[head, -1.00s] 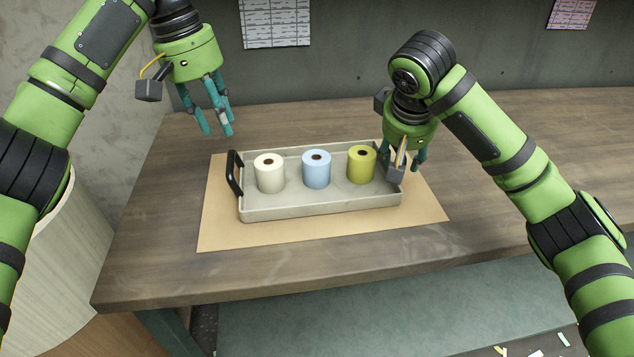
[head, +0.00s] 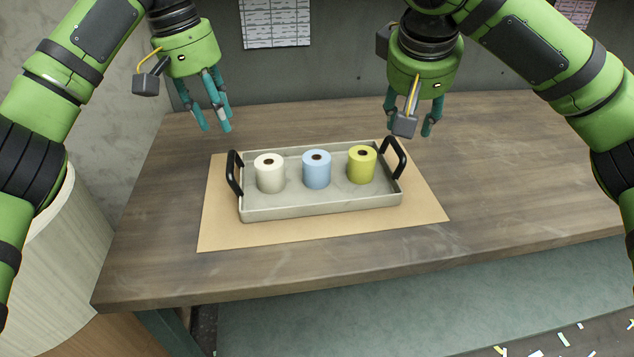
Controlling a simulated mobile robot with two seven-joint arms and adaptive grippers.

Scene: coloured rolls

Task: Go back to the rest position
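My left gripper (head: 214,127) hangs above the table's far left part, behind and left of the tray. Its teal fingers are apart and nothing is between them. My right gripper (head: 415,133) hangs above and behind the tray's right handle, clear of it. Its fingers look apart, with the grey box on its wrist partly in front of them. The grey tray (head: 320,208) holds a white roll (head: 270,176), a blue roll (head: 317,172) and a yellow-green roll (head: 362,167), all upright in a row.
The tray has a black left handle (head: 234,173) and a black right handle (head: 398,158). It stands on a tan mat (head: 270,235) on a wooden table (head: 520,190). The table's right side is clear. A grey wall with a paper sheet (head: 276,22) is behind.

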